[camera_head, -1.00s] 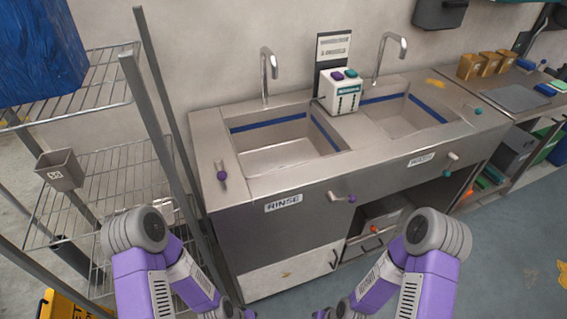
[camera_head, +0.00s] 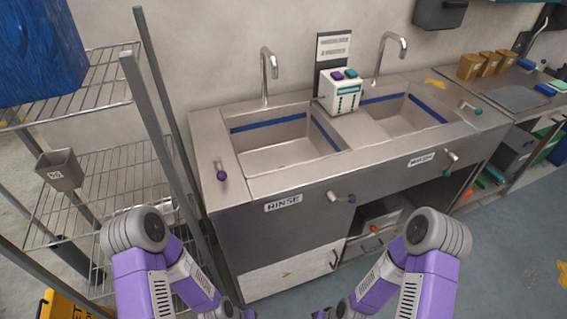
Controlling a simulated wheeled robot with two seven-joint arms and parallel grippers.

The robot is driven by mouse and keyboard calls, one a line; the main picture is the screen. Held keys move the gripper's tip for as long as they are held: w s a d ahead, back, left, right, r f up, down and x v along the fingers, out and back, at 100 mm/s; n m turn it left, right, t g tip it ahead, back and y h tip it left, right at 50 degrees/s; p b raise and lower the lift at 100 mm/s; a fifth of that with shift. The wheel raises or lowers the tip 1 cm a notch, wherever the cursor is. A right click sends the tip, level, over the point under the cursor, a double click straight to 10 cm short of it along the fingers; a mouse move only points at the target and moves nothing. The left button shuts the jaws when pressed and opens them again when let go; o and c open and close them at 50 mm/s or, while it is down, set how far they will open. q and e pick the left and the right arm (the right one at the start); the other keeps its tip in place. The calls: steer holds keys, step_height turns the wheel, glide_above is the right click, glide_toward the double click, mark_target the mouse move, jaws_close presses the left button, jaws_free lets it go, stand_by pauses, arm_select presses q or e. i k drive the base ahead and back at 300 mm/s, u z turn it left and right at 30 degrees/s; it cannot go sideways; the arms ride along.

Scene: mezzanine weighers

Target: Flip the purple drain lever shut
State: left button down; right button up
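A lever with a purple knob (camera_head: 351,198) sits on the front panel of the sink unit, right of the RINSE label (camera_head: 284,203). It points sideways to the right, roughly level. Another purple-knobbed lever (camera_head: 222,175) lies on the counter left of the rinse basin (camera_head: 283,150). A teal-knobbed lever (camera_head: 448,172) on the front panel by the right label hangs downward. My grippers are below the frame edge and cannot be seen.
A wire shelf rack (camera_head: 110,180) stands close on the left, with a small grey bin (camera_head: 60,170). A white box with purple and teal buttons (camera_head: 340,92) stands between the basins. Another teal-knobbed lever (camera_head: 478,111) is at the right counter. Open floor (camera_head: 480,260) lies front right.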

mark_target(344, 199)
steer(key=k, duration=0.5)
steer(key=z, duration=1.25)
steer(key=i, duration=1)
steer(key=u, duration=1.8)
